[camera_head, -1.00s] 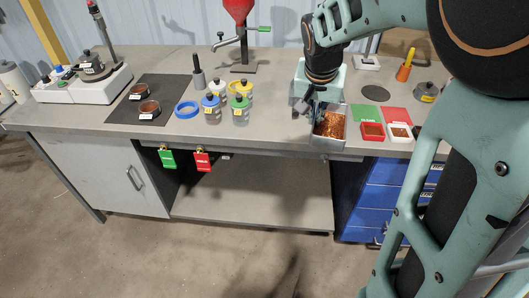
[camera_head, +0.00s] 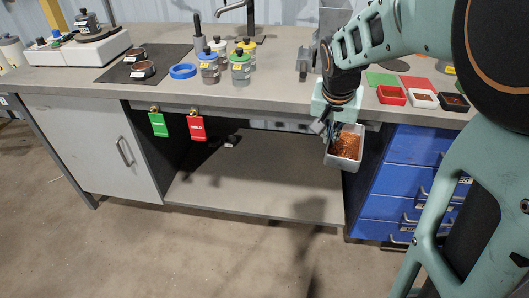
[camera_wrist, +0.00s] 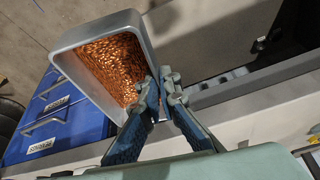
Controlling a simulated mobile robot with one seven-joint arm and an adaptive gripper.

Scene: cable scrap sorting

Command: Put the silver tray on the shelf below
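The silver tray (camera_head: 349,164) holds copper-coloured scrap and hangs in front of the bench, just below the tabletop edge. My gripper (camera_head: 331,127) is shut on the tray's wall. The wrist view shows the tray (camera_wrist: 68,62) and my gripper's fingertips (camera_wrist: 160,82) pinching its near wall. The tray is tilted in the picture, with its scrap still inside. The shelf below (camera_head: 250,180) is a grey board under the bench, to the left of and lower than the tray. Its right end is partly hidden by the tray.
Blue drawers (camera_head: 411,165) stand right of the shelf, and a grey cabinet (camera_head: 93,145) stands left. Green (camera_head: 158,124) and red tags (camera_head: 196,128) hang from the bench edge (camera_head: 240,104). A small dark item (camera_head: 231,141) lies far back on the shelf. Most of the shelf is bare.

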